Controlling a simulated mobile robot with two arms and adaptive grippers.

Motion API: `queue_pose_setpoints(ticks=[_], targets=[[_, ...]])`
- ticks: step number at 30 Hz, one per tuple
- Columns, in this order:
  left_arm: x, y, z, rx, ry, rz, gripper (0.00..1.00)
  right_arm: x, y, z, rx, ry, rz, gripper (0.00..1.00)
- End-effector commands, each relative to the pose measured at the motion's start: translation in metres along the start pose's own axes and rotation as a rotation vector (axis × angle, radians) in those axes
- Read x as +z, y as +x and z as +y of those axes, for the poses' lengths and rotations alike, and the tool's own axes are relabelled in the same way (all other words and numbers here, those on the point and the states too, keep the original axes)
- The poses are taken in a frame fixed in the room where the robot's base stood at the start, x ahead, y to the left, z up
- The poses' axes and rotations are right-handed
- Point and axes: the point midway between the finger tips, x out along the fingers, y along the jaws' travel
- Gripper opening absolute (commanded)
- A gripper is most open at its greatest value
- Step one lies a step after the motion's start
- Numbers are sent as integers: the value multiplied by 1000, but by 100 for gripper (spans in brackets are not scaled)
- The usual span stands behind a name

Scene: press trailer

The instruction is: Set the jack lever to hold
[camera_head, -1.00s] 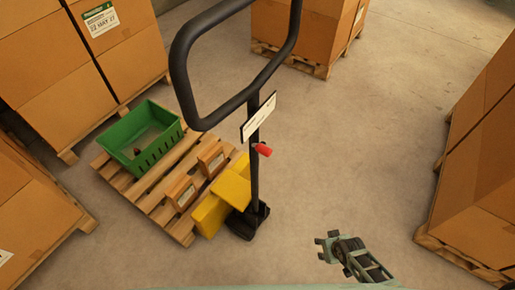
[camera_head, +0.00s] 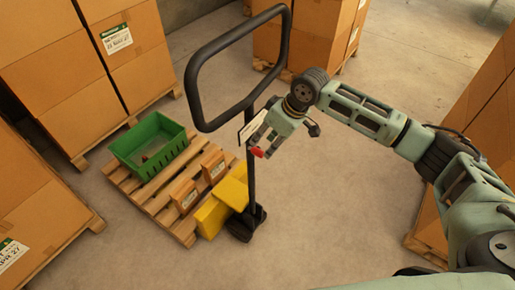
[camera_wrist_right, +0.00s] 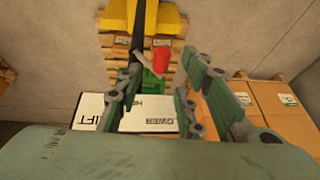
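The jack lever has a red knob (camera_head: 257,152) and sits on the black upright post (camera_head: 252,190) of the pallet jack. A white label plate (camera_head: 243,133) is fixed just above it, partly hidden by my gripper. My right gripper (camera_head: 259,141) is at the lever, coming from the upper right. In the right wrist view, its fingers (camera_wrist_right: 163,88) are spread apart, and the red knob (camera_wrist_right: 161,58) shows near the fingertips, between them. Contact cannot be told. The plate (camera_wrist_right: 150,113) reads "LIFT" and "LOWER", with the middle word partly covered. My left gripper is not in view.
The jack's black loop handle (camera_head: 192,88) rises beside the gripper. A wooden pallet (camera_head: 153,197) carries a green crate (camera_head: 151,146) and small brown boxes. Yellow jack parts (camera_head: 211,217) sit by the post. Box stacks (camera_head: 490,128) stand around; floor right of the jack is clear.

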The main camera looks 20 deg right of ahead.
Motion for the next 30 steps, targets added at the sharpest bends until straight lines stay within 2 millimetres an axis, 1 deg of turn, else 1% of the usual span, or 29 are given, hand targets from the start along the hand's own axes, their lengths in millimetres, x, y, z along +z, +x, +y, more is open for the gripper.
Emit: queue_pose_setpoints(ticks=[1, 3, 6, 9, 12, 15, 21, 30], targets=[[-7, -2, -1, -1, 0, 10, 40, 0, 8, -1, -2, 1, -2, 35], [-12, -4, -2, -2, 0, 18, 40, -1, 20, -1, -1, 1, 0, 35], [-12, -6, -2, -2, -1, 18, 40, -1, 35, 0, 0, 2, 0, 35], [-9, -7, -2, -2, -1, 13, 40, -1, 46, 0, 1, 2, 1, 35], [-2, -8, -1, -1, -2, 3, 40, -1, 53, 0, 2, 1, 2, 35], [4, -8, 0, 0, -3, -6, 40, -1, 56, 0, 2, 1, 3, 35], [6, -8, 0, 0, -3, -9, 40, -1, 56, 1, 2, 1, 3, 34], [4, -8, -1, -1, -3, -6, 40, -1, 55, 1, 3, 1, 3, 8]])
